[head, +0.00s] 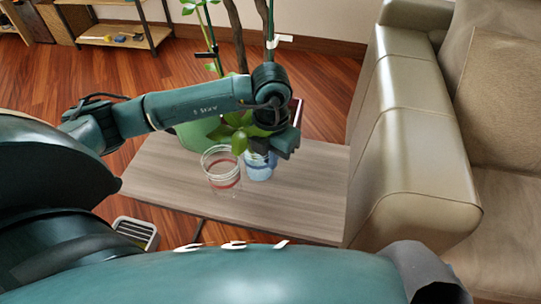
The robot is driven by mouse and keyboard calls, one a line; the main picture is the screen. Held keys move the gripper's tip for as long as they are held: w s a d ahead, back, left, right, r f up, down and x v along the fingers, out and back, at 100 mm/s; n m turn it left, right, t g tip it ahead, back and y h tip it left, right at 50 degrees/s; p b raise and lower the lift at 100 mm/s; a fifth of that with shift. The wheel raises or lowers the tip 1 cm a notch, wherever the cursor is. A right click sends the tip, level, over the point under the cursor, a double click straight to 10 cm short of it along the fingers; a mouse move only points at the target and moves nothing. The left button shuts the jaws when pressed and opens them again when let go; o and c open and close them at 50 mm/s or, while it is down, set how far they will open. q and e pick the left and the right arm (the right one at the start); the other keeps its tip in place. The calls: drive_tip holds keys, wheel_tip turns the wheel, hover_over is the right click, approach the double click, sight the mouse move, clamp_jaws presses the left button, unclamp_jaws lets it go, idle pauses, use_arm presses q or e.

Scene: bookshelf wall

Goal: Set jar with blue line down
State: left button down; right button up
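The jar with the blue line (258,172) is a clear glass jar over the wooden side table (300,207). My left gripper (270,150) comes down from above and is shut on the upper part of this jar, hiding its rim. The jar looks upright and its base is at or very near the tabletop; I cannot tell whether it touches. A similar clear jar with a red line (223,182) stands just to its left on the table. My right gripper is not in view.
A leafy potted plant (240,122) is behind the jars, its leaves close to my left arm. A beige sofa (420,170) borders the table's right side. The tabletop's front and right parts are clear. A low shelf (118,38) stands far back left.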

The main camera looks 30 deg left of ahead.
use_arm(q)
drive_tip(key=c, duration=1.7)
unclamp_jaws()
